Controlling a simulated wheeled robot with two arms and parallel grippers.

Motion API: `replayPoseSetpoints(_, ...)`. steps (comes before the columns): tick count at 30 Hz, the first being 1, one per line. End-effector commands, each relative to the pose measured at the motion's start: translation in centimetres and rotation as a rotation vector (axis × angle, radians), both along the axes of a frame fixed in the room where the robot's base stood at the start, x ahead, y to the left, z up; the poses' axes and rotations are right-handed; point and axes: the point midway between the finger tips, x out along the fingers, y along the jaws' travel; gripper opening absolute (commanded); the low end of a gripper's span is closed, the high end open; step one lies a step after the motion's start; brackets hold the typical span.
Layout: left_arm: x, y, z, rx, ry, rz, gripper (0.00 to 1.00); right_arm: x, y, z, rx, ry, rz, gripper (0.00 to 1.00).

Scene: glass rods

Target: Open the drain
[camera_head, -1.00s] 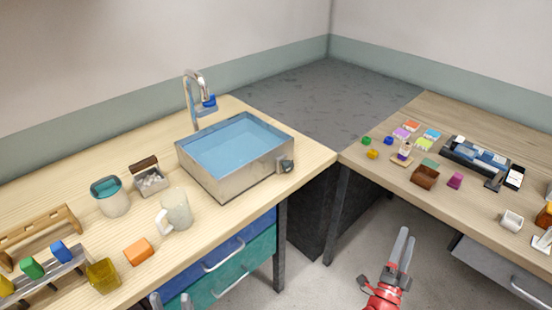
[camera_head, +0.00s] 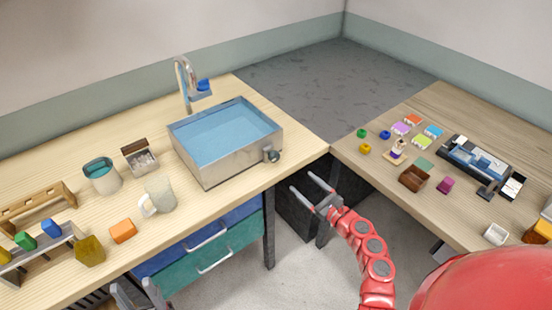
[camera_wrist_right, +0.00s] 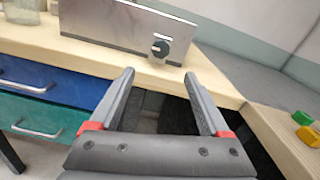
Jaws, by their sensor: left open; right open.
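A metal sink basin (camera_head: 215,165) filled with blue water stands on the wooden counter at the left. A dark round drain knob (camera_head: 272,155) sits low on its right front side; it also shows in the right wrist view (camera_wrist_right: 160,48). My right gripper (camera_head: 308,185) is open and empty, below and to the right of the knob, apart from it. In the right wrist view its fingers (camera_wrist_right: 161,82) spread on either side below the knob. My left gripper (camera_head: 137,290) is open at the bottom edge, in front of the drawers, and partly cut off.
A faucet (camera_head: 187,85) stands behind the basin. A mug (camera_head: 159,194), a teal-topped jar (camera_head: 102,176) and an orange block (camera_head: 123,231) are on the counter left of it. Blue and green drawers (camera_head: 215,250) are below. The right table (camera_head: 375,180) holds small coloured items.

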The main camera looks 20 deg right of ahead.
Motion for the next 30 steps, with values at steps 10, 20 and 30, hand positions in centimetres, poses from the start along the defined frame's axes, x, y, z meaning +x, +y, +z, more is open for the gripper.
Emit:
replayPoseSetpoints(10, 0.0, 0.0, 0.7, 0.000, 0.000, 0.000, 0.50, 8.0, 3.0, 0.1, -0.001, 0.001, 0.003, 0.80)
replayPoseSetpoints(20, 0.0, 0.0, 0.3, 0.000, 0.000, 0.000, 0.50, 12.6, 4.5, -0.1, -0.001, 0.001, -0.002, 0.80)
replayPoseSetpoints(30, 0.0, 0.0, 0.3, 0.000, 0.000, 0.000, 0.50, 13.2, 4.7, -0.1, -0.005, 0.001, -0.003, 0.80)
